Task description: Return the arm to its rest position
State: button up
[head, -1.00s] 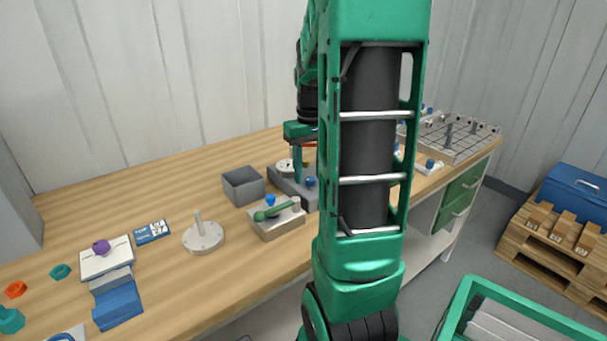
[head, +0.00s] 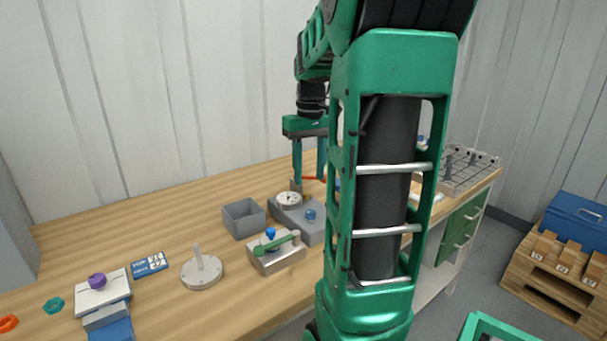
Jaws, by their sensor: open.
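My gripper (head: 309,167) is at the end of my green arm (head: 385,200), pointing down above the workbench (head: 180,222). Its two fingers are apart with nothing seen between them. The left fingertip is close to a gauge (head: 288,200) with a white dial on a grey block (head: 313,228); I cannot tell whether they touch. A blue knob (head: 310,214) sits on the same block. My arm's large link hides part of the bench to the right of the gripper.
A grey open box (head: 243,218), a fixture with a green lever (head: 276,250) and a round base with a post (head: 201,268) stand left of the gripper. A gridded metal plate (head: 468,168) is at the bench's right end. A pallet with crates (head: 560,255) stands on the floor.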

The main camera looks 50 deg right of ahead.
dwell(0.3)
jog(key=s+a+f, duration=0.5)
jog(key=s+a, duration=0.2)
jog(key=a, duration=0.1)
jog(key=s+a+f+m, duration=0.1)
jog(key=s+a+f, duration=0.3)
jog(key=s+a, duration=0.3)
jog(key=shift+s+a+f+m, duration=0.3)
jog(key=shift+s+a+f, duration=0.05)
jog(key=shift+a, duration=0.65)
jog(key=shift+w+f, duration=0.25)
jog(key=shift+w, duration=0.35)
